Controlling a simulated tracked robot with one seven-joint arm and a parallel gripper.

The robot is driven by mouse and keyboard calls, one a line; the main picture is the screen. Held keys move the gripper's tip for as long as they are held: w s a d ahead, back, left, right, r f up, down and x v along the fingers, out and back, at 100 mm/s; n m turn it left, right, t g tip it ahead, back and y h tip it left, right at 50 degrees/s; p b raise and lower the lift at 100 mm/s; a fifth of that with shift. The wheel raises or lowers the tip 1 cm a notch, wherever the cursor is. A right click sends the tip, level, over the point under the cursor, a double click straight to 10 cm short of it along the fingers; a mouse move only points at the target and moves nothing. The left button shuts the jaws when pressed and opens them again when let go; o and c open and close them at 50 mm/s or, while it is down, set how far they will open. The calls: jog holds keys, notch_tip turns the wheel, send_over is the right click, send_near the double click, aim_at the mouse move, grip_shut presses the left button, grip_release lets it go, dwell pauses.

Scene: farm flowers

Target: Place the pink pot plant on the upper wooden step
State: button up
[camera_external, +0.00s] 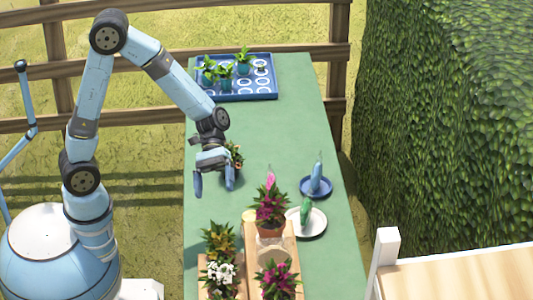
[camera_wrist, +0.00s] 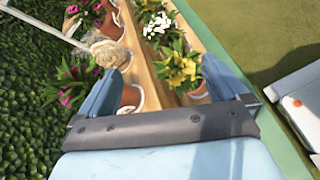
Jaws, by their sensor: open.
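A magenta-flowered plant in a terracotta pot (camera_external: 270,212) stands upright at the far end of the right, seemingly higher row of the wooden step stand (camera_external: 289,240). My gripper (camera_external: 215,188) is open, above the table, left of and beyond the stand. In the wrist view a magenta-flowered plant (camera_wrist: 70,88) and its pot (camera_wrist: 130,97) show beside and between my open fingers (camera_wrist: 160,90). I cannot tell the depth gap.
A yellow-orange plant (camera_external: 218,240) and a white-flowered plant (camera_external: 220,276) fill the left row. A small plant (camera_external: 236,155) is partly behind my gripper. Bottles stand on a blue saucer (camera_external: 326,190) and white plate (camera_external: 317,227). A blue seedling tray (camera_external: 255,96) lies at the back.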

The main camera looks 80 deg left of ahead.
jog(key=s+a+r+m+t+y, duration=0.3)
jog(key=s+a+r+m+y, duration=0.3)
jog(key=s, duration=0.5)
jog(key=s+a+r+m+t+y, duration=0.2)
jog(key=s+a+r+m+y, duration=0.4)
jog(key=s+a, duration=0.3)
jog(key=shift+s+a+r+t+y, duration=0.2)
jog(key=shift+s+r+t+y, duration=0.15)
jog(key=shift+s+r, duration=0.4)
jog(key=shift+s+f, duration=0.15)
